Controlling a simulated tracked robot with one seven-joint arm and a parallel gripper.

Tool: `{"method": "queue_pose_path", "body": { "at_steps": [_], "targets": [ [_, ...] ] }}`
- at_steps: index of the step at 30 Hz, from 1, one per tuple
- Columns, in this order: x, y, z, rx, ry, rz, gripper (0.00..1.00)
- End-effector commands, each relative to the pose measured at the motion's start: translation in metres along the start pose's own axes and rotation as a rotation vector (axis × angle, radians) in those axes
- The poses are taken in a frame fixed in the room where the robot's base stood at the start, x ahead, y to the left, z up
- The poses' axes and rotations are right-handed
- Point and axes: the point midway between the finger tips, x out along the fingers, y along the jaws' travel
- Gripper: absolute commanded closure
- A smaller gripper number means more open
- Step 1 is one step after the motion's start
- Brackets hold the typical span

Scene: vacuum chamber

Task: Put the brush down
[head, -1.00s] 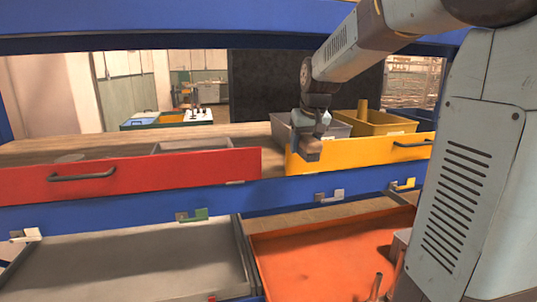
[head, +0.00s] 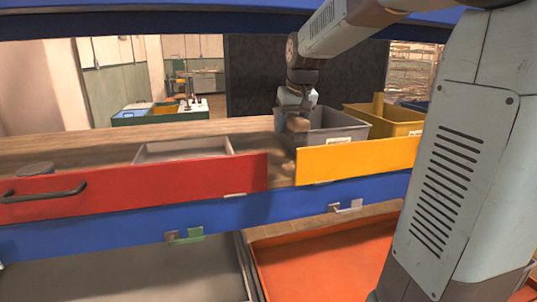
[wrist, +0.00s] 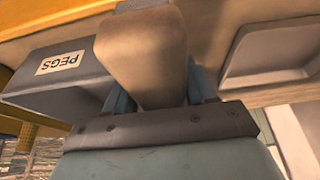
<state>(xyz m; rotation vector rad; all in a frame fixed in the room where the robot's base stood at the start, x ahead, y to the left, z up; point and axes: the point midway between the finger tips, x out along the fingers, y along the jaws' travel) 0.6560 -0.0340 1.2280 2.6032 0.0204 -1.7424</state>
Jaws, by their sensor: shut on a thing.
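My gripper (head: 297,112) hangs above the wooden bench top (head: 110,140), in front of the left end of the grey bin. It is shut on the brush (wrist: 145,55). In the wrist view the brush is a broad tan wooden piece between the two bluish fingers, stretching away from the camera. In the head view only a small brown part of the brush (head: 298,125) shows under the gripper. I cannot tell whether the brush touches the bench.
The grey bin (head: 345,132) labelled PEGS and a yellow bin (head: 395,125) stand to the right. A shallow grey tray (head: 185,148) lies to the left. Red (head: 130,188) and yellow (head: 355,160) fronts edge the bench. Bare wood lies between tray and bin.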

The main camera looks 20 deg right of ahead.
Motion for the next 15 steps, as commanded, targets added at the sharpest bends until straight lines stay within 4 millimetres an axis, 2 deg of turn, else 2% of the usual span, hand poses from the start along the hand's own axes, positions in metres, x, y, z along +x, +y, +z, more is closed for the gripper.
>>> {"method": "queue_pose_path", "body": {
  "at_steps": [10, 15],
  "targets": [
    [0.052, -0.014, -0.045, 0.014, -0.003, 0.007, 0.94],
    [0.085, -0.021, -0.054, 0.015, -0.004, 0.008, 0.94]
  ]
}}
